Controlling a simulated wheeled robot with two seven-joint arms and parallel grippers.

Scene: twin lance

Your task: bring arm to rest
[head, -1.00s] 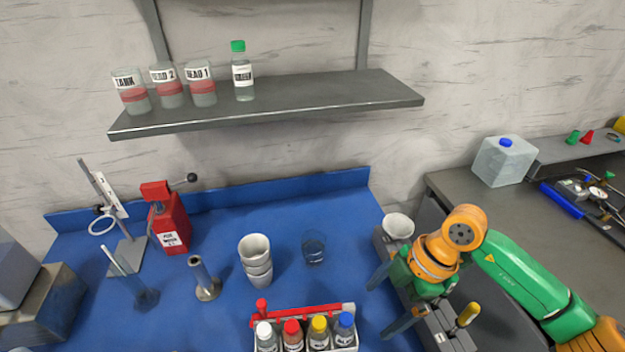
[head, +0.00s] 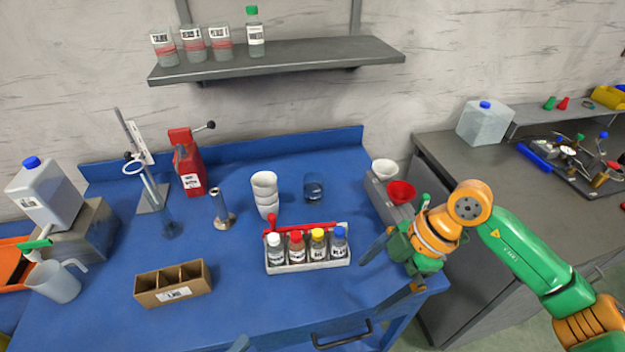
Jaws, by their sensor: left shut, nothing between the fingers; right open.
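My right arm comes in from the right. Its gripper (head: 370,287) is open and empty, with its two fingers apart over the right front part of the blue table (head: 110,300). The fingers point left, to the right of the bottle rack, and look clear of it.
The white rack (head: 308,266) holds bottles with coloured caps. Nearby are the brown box (head: 173,284), stacked cups (head: 265,194), a glass (head: 313,187) and a red funnel (head: 401,192). A stand (head: 150,175) and jug (head: 55,281) are left. A shelf (head: 280,60) hangs behind.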

